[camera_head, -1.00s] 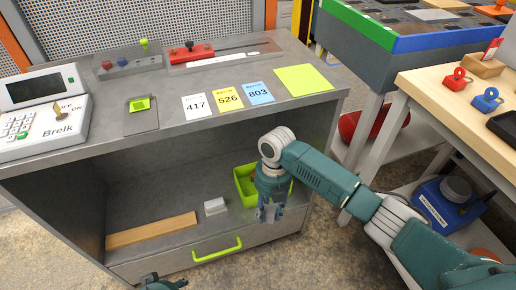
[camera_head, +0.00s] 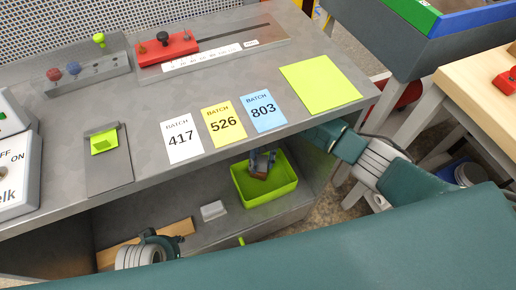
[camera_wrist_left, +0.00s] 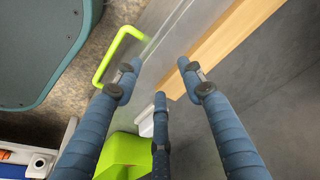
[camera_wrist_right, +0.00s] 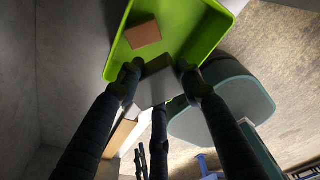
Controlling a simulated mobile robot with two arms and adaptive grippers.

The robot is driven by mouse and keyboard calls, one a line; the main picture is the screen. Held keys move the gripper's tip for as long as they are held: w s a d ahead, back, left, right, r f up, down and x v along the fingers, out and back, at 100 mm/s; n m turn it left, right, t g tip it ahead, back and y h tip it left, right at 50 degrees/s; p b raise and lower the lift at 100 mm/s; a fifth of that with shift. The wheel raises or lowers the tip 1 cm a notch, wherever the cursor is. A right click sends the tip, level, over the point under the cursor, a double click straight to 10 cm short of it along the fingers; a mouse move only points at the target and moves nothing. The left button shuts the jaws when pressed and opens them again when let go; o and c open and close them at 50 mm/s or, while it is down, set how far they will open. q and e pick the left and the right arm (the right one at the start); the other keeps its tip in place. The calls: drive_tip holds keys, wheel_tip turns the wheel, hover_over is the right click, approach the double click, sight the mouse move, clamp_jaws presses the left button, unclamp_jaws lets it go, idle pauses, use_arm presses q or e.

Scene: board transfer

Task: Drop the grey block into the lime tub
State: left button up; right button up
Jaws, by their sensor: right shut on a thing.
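The lime tub (camera_head: 268,197) stands on the cabinet's lower shelf, at its right end. A brown block (camera_head: 259,175) shows inside it, and also in the right wrist view (camera_wrist_right: 143,34). My right gripper (camera_head: 263,156) is over the tub's far side, its arm reaching behind the worktop edge. In the right wrist view its fingers (camera_wrist_right: 157,72) are shut on a grey block (camera_wrist_right: 155,88), dark in shadow, near the tub's rim. My left gripper (camera_head: 160,240) is at the shelf's front; its fingers (camera_wrist_left: 160,70) are open and empty.
A small pale grey box (camera_head: 213,211) sits on the shelf left of the tub, near a wooden board (camera_head: 118,254). The worktop (camera_head: 220,90) overhangs the shelf. A green drawer handle (camera_wrist_left: 112,52) sticks out below. My arm covers the front.

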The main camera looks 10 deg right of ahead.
sight(261, 165)
drive_tip(key=shift+w+f, duration=0.15)
wheel_tip(261, 165, down, 3)
drive_tip(key=b, duration=0.3)
use_arm(q)
wheel_tip(261, 165, up, 10)
use_arm(e)
drive_tip(key=shift+f+b, duration=0.15)
drive_tip(key=shift+b, duration=0.15)
use_arm(q)
drive_tip(key=w+d+t+b, duration=0.1)
drive_tip(key=w+t+b, duration=0.1)
drive_tip(key=w, duration=0.4)
drive_tip(key=shift+d+r+t+h, duration=0.35)
drive_tip(key=shift+t+h, duration=0.05)
drive_tip(key=shift+t, duration=0.5)
use_arm(e)
drive_tip(key=shift+f, duration=1.2)
drive_tip(key=o, duration=1.2)
drive_tip(key=shift+o, duration=0.2)
